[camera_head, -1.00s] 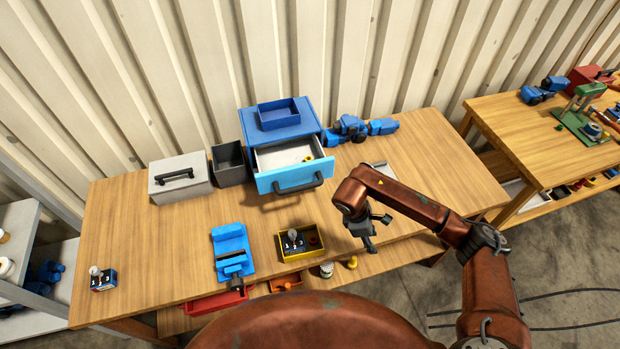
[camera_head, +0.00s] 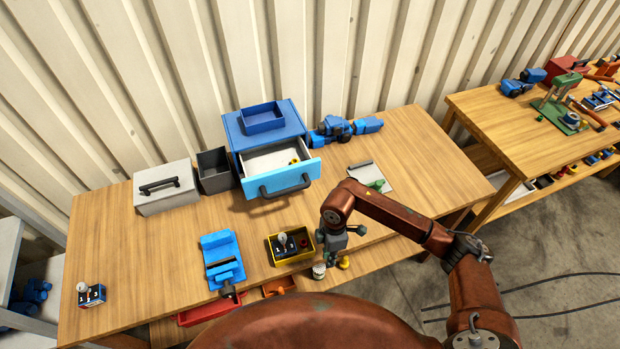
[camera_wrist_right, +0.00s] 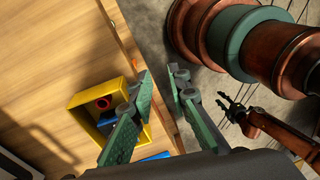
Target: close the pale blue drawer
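The pale blue drawer (camera_head: 284,181) stands pulled out of the blue cabinet (camera_head: 235,130) at the back of the table in the head view. Its dark handle (camera_head: 285,188) faces me, and a small yellow item (camera_head: 293,162) lies inside. My right gripper (camera_head: 333,241) hangs near the table's front edge, in front and to the right of the drawer, apart from it. In the right wrist view its green-padded fingers (camera_wrist_right: 161,76) are spread with nothing between them. A small dark gripper (camera_wrist_right: 229,102), apparently my left one, shows there too; its opening is unclear.
A yellow tray (camera_head: 271,250) holding small parts sits just left of my right gripper. A blue vise (camera_head: 220,258), a grey box (camera_head: 165,200) and a dark bin (camera_head: 214,180) stand further left. A grey plate (camera_head: 366,174) and blue motors (camera_head: 335,128) lie right of the drawer.

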